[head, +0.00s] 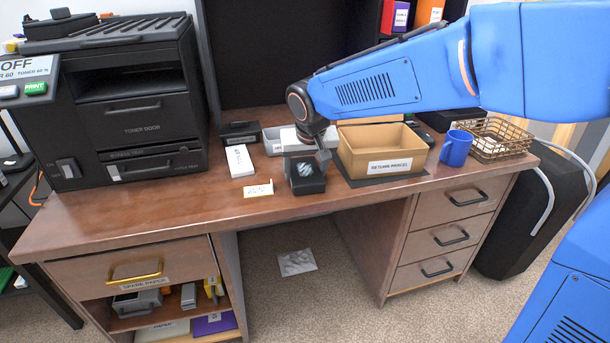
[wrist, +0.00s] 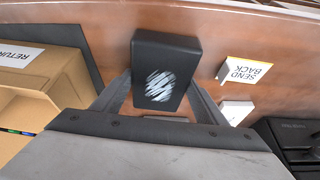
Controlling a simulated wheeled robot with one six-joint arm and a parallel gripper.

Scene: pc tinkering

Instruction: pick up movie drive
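The movie drive appears to be the black box (head: 306,177) with a white scribble mark on its top face. It seems to rest on the desk near the front edge, left of the cardboard return box. In the wrist view the drive (wrist: 165,72) lies between the fingertips. My gripper (head: 308,160) points down over it from above. In the wrist view its two fingers (wrist: 160,88) are spread, one on each side, with narrow gaps beside the drive's near end. Contact farther down is hidden.
The cardboard return box (head: 345,150) stands close on the right, with a blue mug (head: 456,148) and wire basket (head: 472,148) beyond. A "send back" sign (wrist: 244,74) and a white box (head: 239,161) are left. A printer (head: 130,128) fills the desk's left end.

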